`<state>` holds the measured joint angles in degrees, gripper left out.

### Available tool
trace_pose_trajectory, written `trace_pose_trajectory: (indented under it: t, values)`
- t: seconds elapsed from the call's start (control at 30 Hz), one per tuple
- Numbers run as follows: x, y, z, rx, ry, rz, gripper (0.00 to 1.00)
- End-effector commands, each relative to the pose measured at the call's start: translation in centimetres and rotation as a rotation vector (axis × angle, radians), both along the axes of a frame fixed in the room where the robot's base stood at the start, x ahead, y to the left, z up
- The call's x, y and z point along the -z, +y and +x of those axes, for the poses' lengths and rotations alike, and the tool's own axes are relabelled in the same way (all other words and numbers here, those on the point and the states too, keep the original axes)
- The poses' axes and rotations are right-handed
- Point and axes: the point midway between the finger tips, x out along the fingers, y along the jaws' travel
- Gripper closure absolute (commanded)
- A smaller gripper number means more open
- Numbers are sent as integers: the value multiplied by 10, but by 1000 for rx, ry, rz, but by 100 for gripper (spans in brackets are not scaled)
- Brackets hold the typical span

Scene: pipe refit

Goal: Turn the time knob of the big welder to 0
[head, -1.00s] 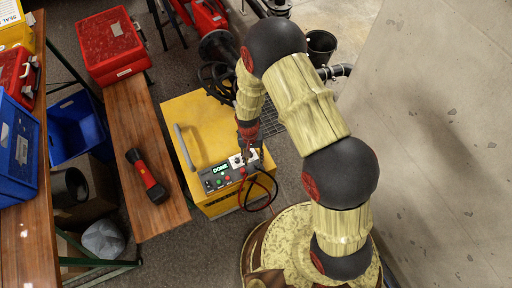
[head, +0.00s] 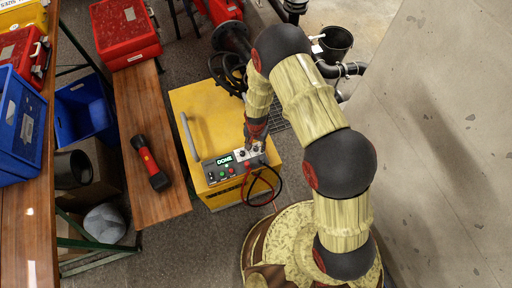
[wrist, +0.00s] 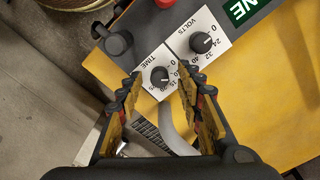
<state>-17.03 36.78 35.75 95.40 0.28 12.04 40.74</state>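In the head view my gripper (head: 255,143) hides part of the panel.
Red and black cables (head: 270,190) loop from the panel's front. A grey handle (head: 188,136) runs along the welder's left side. A wooden bench (head: 150,110) with a flashlight (head: 147,163) stands to the left. A pale wall (head: 450,150) is at the right.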

Motion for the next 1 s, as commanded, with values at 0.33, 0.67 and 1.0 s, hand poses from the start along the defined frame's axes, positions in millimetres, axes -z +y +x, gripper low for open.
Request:
trace_pose_trajectory:
  t: [0.33, 0.67, 1.0]
  values:
    - [3, 0, 0, 0, 0, 0, 64]
    - [3, 0, 0, 0, 0, 0, 83]
    - [3, 0, 0, -1, 0, 0, 100]
